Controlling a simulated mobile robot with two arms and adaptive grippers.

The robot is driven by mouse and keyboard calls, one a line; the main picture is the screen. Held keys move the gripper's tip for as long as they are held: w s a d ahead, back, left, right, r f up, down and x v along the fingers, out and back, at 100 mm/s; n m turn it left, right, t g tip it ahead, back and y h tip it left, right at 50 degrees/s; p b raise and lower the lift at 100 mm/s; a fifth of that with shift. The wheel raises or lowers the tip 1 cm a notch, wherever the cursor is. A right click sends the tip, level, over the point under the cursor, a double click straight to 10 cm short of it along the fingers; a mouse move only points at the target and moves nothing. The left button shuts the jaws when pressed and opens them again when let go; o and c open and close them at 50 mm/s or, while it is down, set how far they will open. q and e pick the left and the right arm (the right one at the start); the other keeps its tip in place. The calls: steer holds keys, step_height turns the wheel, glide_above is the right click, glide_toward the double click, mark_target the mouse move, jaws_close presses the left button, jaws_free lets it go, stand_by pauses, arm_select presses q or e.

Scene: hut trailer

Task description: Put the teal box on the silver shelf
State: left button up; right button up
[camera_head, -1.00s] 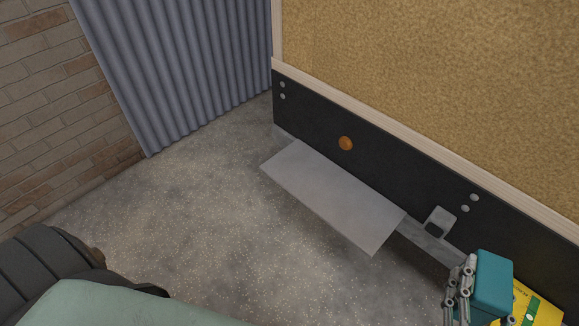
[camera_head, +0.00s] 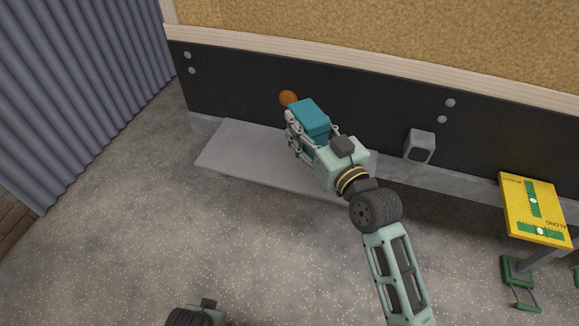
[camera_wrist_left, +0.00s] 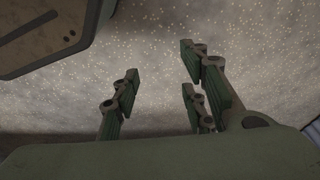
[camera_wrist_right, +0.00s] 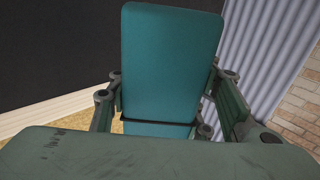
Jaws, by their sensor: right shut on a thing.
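The teal box (camera_head: 308,116) is held in my right gripper (camera_head: 306,135), which is shut on it. In the head view the box is over or at the back of the silver shelf (camera_head: 238,151), near the dark wall panel; I cannot tell its height above the shelf. The teal box (camera_wrist_right: 170,65) fills the middle of the right wrist view, between the fingers. My left gripper (camera_wrist_left: 160,95) shows in the left wrist view, with its fingers apart and nothing between them, over the speckled floor. My right gripper hides the shelf's right part.
A grey block-shaped fitting (camera_head: 420,146) is on the panel to the right. The floor in front is clear.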

step_height(320, 180, down, 6)
steer(key=shift+r+b, duration=0.1)
steer(key=shift+b, duration=0.8)
step_height(320, 180, down, 4)
steer(key=shift+r+b, duration=0.15)
steer(key=shift+b, duration=0.55)
arm_select(q)
step_height(320, 180, up, 12)
steer(key=w, duration=0.1)
steer(key=shift+w+r+t, duration=0.2)
steer(key=shift+t, duration=0.2)
steer(key=shift+r, duration=0.1)
arm_select(e)
steer(key=shift+f, duration=0.2)
steer(key=o, duration=0.9)
arm_select(q)
steer(key=shift+r, duration=0.1)
arm_select(e)
steer(key=o, duration=0.4)
steer(key=shift+c, duration=0.2)
steer(key=shift+r, duration=0.1)
arm_select(q)
steer(key=x, duration=0.2)
steer(key=s+p+x, duration=0.1)
steer(key=x, duration=0.1)
steer(key=shift+w+f, duration=0.1)
steer(key=shift+f, duration=0.3)
arm_select(e)
steer(key=v, duration=1.2)
